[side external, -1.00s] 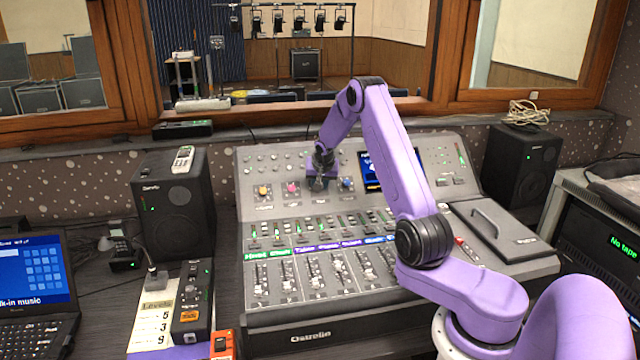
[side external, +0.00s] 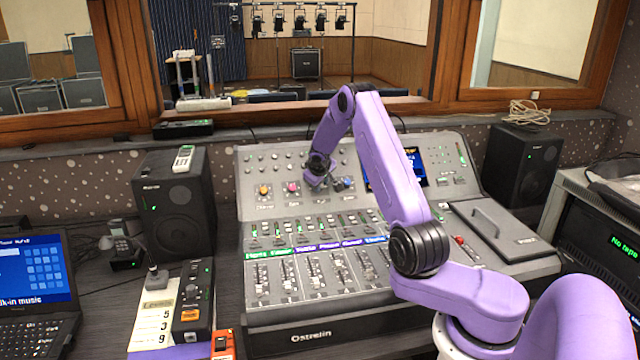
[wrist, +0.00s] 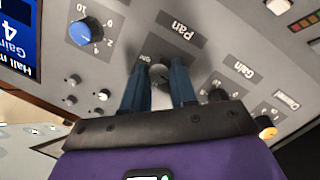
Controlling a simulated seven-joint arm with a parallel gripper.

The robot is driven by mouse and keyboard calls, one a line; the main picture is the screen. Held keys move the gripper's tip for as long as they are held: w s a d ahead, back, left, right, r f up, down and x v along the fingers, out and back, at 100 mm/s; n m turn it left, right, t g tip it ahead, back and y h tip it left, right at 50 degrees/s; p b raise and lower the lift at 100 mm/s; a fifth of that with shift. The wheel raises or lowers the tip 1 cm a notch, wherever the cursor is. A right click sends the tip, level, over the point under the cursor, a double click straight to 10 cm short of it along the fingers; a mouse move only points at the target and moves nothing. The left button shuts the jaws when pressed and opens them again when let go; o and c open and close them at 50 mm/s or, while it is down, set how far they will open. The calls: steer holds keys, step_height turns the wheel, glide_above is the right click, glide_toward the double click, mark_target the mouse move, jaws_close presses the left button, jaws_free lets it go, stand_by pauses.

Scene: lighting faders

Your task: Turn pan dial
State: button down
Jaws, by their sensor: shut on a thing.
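The pan dial (wrist: 160,74) is a small grey knob on the sloping console face, beside the "Pan" label (wrist: 180,27) in the wrist view. My gripper (wrist: 160,80) has its two blue fingers on either side of the dial, shut on it. The fingers cover the dial's sides, so its pointer is hard to read. In the side external view my gripper (side external: 320,183) is tilted at the upper console, between the pink and blue knobs, and hides the dial there.
A blue knob (side external: 347,184) is close on the right of my gripper. A pink knob (side external: 293,187) and a yellow knob (side external: 264,190) are on its left. Faders (side external: 315,265) fill the lower console, and a lit screen (side external: 412,165) is at the right.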

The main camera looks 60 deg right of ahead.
steer(key=shift+n, duration=0.7)
steer(key=c, duration=0.9)
jaws_free()
steer(key=v, duration=1.7)
steer(key=shift+a, duration=0.35)
steer(key=shift+s, duration=0.1)
